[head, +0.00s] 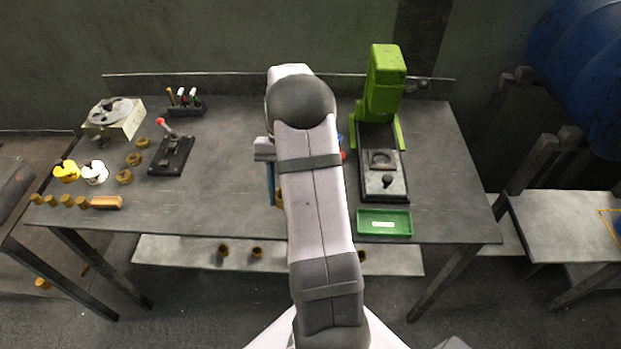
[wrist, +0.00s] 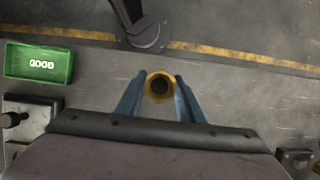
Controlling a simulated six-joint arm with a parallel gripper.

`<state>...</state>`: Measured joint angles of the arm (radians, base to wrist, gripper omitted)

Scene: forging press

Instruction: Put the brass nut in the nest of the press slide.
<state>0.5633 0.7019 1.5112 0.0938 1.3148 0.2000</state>
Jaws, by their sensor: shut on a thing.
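My gripper (wrist: 159,86) is shut on a brass nut (wrist: 158,99), held upright between its two blue fingers with its dark bore facing the wrist camera. In the head view, my arm hides most of the gripper, and only a blue finger (head: 271,184) and a sliver of the nut (head: 279,199) show. The green press (head: 384,88) stands at the back right. Its slide (head: 371,186) is out in front, with a nest (head: 381,159) that looks empty and a dark knob. The gripper is to the left of the slide. Part of the slide shows in the wrist view (wrist: 32,128).
A green tray (head: 384,233) lies in front of the slide. The bench (head: 225,180) is bare left of my arm.

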